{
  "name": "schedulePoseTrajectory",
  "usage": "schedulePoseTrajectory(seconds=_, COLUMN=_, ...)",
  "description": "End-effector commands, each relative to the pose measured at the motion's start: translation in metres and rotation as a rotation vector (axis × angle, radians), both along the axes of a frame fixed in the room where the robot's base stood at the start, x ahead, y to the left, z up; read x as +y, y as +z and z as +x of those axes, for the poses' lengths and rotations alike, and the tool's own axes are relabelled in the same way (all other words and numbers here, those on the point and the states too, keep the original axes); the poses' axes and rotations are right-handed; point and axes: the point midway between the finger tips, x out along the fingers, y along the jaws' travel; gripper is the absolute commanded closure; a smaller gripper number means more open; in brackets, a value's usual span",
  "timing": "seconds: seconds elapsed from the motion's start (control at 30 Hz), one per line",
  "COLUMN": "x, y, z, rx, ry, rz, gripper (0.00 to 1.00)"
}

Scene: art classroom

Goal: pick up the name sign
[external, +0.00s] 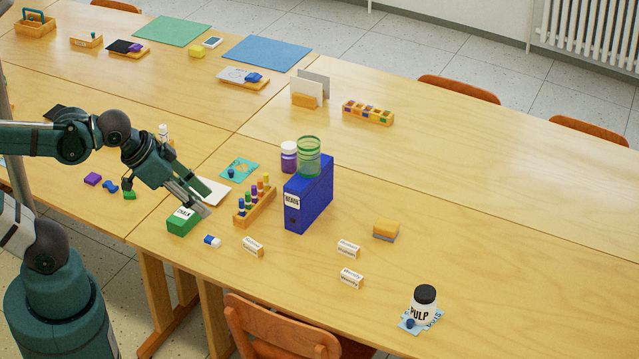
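Several small folded name signs with dark writing on white faces stand on the table. One name sign (252,246) is left of the blue binder's foot, another (348,249) is to the binder's right, and a third (351,278) is just in front of that one. The writing is too small to read surely. My gripper (204,210) points down and to the right, its fingertips in front of or over the green chalk box (182,222), up and left of the nearest sign and apart from it. I cannot tell whether its fingers are open or shut.
A blue binder (308,200) carries a green glass jar (309,156). A wooden peg rack (255,205) and an eraser (212,241) are near my gripper. A sponge (386,228) and a PULP jar (423,305) stand further right.

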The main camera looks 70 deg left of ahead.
Motion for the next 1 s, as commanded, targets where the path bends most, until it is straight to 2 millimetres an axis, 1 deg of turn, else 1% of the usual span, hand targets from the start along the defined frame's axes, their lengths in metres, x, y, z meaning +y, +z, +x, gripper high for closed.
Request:
schedulePoseTrajectory(seconds=0.27, x=0.007, y=-0.004, z=0.011, rx=0.029, ry=0.086, rz=-0.048, gripper=0.68)
schedulePoseTrajectory(seconds=0.47, x=0.017, y=-0.012, z=0.027, rx=0.071, ry=0.216, rz=-0.119, gripper=0.68)
schedulePoseTrajectory(seconds=0.77, x=0.035, y=-0.03, z=0.053, rx=0.137, ry=0.444, rz=-0.229, gripper=0.68)
schedulePoseTrajectory(seconds=1.0, x=0.051, y=-0.048, z=0.073, rx=0.185, ry=0.631, rz=-0.31, gripper=0.68)
